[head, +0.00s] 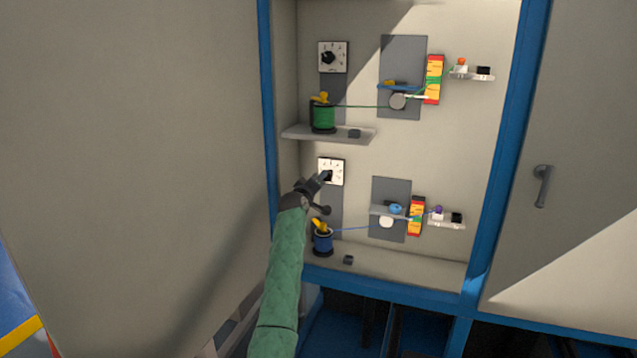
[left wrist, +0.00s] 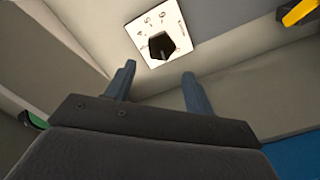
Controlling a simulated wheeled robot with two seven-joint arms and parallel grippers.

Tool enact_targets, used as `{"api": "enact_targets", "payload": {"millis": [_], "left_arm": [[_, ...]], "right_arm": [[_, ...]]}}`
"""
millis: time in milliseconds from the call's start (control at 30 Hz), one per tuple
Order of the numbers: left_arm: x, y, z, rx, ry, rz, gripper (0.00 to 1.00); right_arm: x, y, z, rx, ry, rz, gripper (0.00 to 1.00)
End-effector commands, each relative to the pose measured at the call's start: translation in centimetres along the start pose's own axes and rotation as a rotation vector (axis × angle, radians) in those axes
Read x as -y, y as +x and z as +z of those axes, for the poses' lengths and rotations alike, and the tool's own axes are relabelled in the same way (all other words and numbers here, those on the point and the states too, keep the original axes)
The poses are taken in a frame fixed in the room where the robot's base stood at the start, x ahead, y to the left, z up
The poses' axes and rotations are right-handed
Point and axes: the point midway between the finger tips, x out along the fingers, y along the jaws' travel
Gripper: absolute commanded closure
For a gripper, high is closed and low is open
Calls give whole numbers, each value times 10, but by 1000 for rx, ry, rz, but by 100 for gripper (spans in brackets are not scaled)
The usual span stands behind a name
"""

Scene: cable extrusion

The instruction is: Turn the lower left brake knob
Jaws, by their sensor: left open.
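The lower left brake knob (left wrist: 161,47) is black and sits on a square white dial plate (left wrist: 177,33) with printed marks. In the head view the lower dial plate (head: 337,166) is on the cabinet's back wall, with its knob partly covered by my gripper. My left gripper (head: 325,177) reaches up in front of this dial. In the left wrist view its two fingers (left wrist: 158,82) are apart and empty, with the knob beyond the tips and between them. I cannot tell if any finger touches it. My right gripper is not in view.
The upper dial (head: 332,57) is above. A green spool (head: 323,117) stands on the upper shelf (head: 300,133), and a blue spool (head: 323,241) stands below my gripper. Cables run right to guides. Blue cabinet posts (head: 268,130) frame the opening.

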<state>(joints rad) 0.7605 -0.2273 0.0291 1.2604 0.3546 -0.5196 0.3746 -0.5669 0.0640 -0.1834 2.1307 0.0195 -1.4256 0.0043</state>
Motion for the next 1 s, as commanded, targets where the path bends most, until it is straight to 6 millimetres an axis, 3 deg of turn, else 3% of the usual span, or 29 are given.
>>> {"api": "enact_targets", "payload": {"millis": [433, 667, 867, 1000], "left_arm": [[1, -1, 1, 6, 22, -3, 46], [9, -6, 22, 137, 132, -56, 46], [-11, -27, 10, 219, 266, -84, 46], [-32, -50, -8, 255, 368, -100, 46]], "right_arm": [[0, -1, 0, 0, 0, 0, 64], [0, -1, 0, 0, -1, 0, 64], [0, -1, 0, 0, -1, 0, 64], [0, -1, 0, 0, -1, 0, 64]]}}
